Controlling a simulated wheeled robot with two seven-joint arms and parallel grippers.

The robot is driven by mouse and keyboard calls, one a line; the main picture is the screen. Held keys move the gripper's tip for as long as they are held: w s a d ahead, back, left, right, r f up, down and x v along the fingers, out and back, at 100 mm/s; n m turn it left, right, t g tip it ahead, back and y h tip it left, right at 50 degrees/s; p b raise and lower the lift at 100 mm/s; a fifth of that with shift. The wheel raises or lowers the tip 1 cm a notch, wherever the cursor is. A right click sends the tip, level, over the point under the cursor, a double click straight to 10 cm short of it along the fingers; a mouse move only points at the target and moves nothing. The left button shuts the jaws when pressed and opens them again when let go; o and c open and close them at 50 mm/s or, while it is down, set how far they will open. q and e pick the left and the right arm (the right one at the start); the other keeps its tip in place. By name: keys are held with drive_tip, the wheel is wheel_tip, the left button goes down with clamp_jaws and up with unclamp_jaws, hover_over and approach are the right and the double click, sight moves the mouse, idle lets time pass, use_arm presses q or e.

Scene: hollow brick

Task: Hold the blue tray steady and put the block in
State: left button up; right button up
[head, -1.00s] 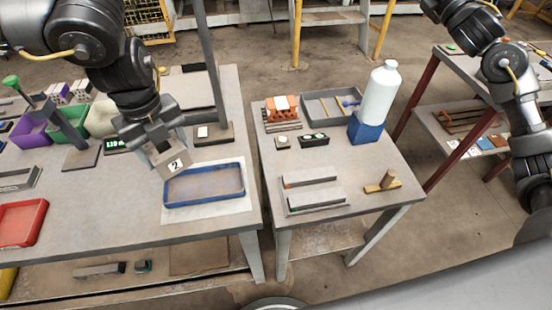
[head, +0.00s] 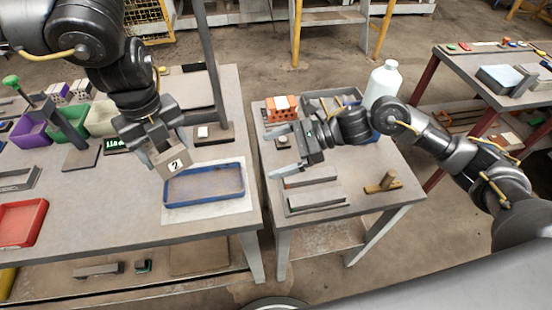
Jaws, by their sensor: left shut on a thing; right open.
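The blue tray (head: 207,201) lies on a white sheet near the front right corner of the left table; it looks empty. The block (head: 165,173), grey-brown with a white label reading 2, is held in my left gripper (head: 158,150). The block is at the tray's far left corner; I cannot tell whether it touches the rim. My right gripper (head: 281,153) is open and empty over the left side of the right table, its fingers pointing left toward the tray. The tray is across the gap between the tables from it.
On the right table are grey bars (head: 314,195), a wooden piece (head: 382,183), an orange brick (head: 282,108) and a white bottle (head: 382,80), partly behind my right arm. A grey post (head: 210,70) stands behind the tray. A red tray (head: 20,222) lies at the left.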

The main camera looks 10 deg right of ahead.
drive_tip(key=s+f, duration=0.1)
drive_tip(key=s, duration=0.1)
approach(216, 185)
drive_tip(key=shift+n+g, duration=0.4)
drive_tip(key=x, duration=0.5)
drive_tip(key=shift+w, duration=0.2)
drive_tip(key=c, duration=1.1)
drive_tip(key=shift+c, duration=0.2)
use_arm(q)
drive_tip(key=d+m, duration=0.1)
drive_tip(key=m, duration=0.1)
drive_tip(key=d+m, duration=0.1)
drive_tip(key=m, duration=0.1)
drive_tip(key=d+f+m, duration=0.1)
drive_tip(key=m, duration=0.1)
drive_tip(key=shift+f, duration=3.25)
